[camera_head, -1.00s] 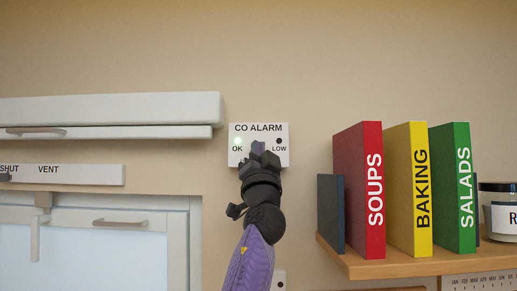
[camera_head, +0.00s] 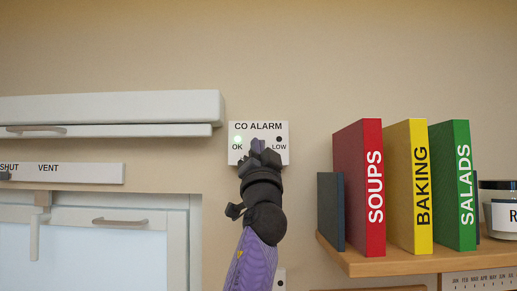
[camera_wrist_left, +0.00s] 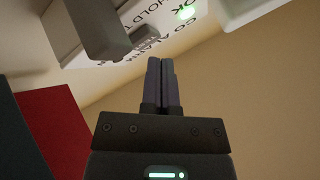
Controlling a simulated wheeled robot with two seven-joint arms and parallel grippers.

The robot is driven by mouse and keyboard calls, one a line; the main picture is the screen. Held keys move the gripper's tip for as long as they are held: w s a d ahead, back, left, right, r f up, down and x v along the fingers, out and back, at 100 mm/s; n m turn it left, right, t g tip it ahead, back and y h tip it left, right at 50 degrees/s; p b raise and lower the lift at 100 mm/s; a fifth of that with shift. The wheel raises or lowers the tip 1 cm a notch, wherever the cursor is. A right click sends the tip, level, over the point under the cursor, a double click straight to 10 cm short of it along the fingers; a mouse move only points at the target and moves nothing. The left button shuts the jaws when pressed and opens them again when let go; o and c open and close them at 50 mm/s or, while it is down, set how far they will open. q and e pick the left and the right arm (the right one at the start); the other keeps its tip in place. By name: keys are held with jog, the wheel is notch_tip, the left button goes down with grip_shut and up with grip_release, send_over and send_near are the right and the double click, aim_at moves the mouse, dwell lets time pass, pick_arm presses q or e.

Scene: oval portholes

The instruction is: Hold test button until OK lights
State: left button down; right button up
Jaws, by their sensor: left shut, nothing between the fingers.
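The white CO ALARM box (camera_head: 236,158) is on the wall. Its OK light (camera_head: 237,140) glows green, and its LOW light (camera_head: 279,139) is dark. My left gripper (camera_head: 258,146) is in front of the middle of the box, covering its centre and hiding the test button in the head view. In the left wrist view, its two fingers (camera_wrist_left: 161,62) are pressed together with nothing between them. The alarm face appears upside down there, with the green light (camera_wrist_left: 186,12) lit. I cannot tell whether the fingertips touch the button. My right gripper is not in view.
A wooden shelf (camera_head: 390,264) on the right holds a red SOUPS book (camera_head: 357,185), a yellow BAKING book (camera_head: 404,180) and a green SALADS book (camera_head: 450,180). A window with a SHUT/VENT strip (camera_head: 90,174) is on the left. The wall above the alarm is clear.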

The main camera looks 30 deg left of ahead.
pick_arm(q)
jog(key=s+d, duration=0.1)
jog(key=s+b, duration=0.1)
jog(key=s, duration=0.1)
jog(key=s+d, duration=0.1)
jog(key=shift+s+d, duration=0.15)
jog(key=shift+d, duration=0.15)
dwell(0.5)
